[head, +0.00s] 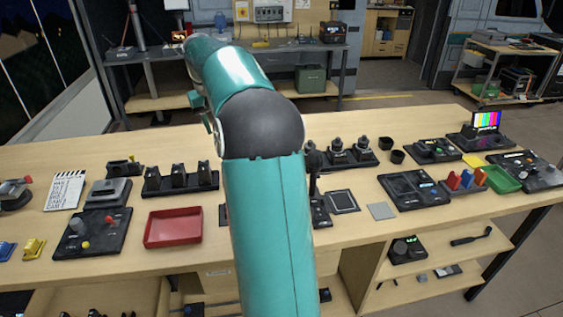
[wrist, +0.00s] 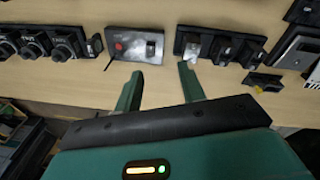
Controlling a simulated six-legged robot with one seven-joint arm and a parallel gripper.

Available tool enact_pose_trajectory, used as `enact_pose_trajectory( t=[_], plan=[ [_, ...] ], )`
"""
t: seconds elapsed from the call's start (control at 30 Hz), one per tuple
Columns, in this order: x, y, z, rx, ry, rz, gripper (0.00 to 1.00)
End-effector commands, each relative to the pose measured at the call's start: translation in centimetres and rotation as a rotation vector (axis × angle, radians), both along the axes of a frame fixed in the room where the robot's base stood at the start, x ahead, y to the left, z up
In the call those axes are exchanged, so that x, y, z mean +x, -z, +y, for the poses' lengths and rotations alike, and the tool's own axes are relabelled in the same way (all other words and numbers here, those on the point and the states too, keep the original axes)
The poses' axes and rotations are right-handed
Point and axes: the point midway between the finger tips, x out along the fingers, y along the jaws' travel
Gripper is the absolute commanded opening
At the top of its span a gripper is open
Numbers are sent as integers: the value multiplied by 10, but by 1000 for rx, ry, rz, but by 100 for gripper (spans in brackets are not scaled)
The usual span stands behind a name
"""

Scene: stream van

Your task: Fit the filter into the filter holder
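A small flat grey square (head: 380,211), which looks like the filter, lies on the wooden bench right of the arm in the head view. A dark square frame (head: 341,201) with a grey centre, which looks like the filter holder, lies just left of it, apart from it. I cannot make out either for sure in the wrist view. My gripper (wrist: 159,72) is open in the wrist view, its two green fingers apart with nothing between them, above the bench. In the head view my arm hides most of the gripper.
A red tray (head: 173,227) and a black rack (head: 180,180) stand left of the arm. Upright lens-like parts (head: 348,152) stand behind the frame, and a black control panel (head: 412,189) lies right of the grey square. A grey box with a red button (wrist: 134,45) shows beyond the fingers.

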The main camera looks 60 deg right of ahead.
Motion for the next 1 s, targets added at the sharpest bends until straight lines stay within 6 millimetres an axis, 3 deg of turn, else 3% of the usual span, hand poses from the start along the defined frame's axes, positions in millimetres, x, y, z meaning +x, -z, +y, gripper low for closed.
enact_pose_trajectory(
  t=[0.03, 0.2, 0.43, 0.6, 0.77, 1.0],
  plan=[
    [-6, 9, -25, 16, 33, 4, 40],
    [-32, 37, -97, 65, 132, 15, 40],
    [-84, 74, -176, 127, 260, 14, 40],
    [-103, 86, -198, 147, 301, 13, 40],
    [-105, 104, -199, 150, 303, 16, 40],
    [-104, 151, -198, 150, 302, 15, 40]
  ],
)
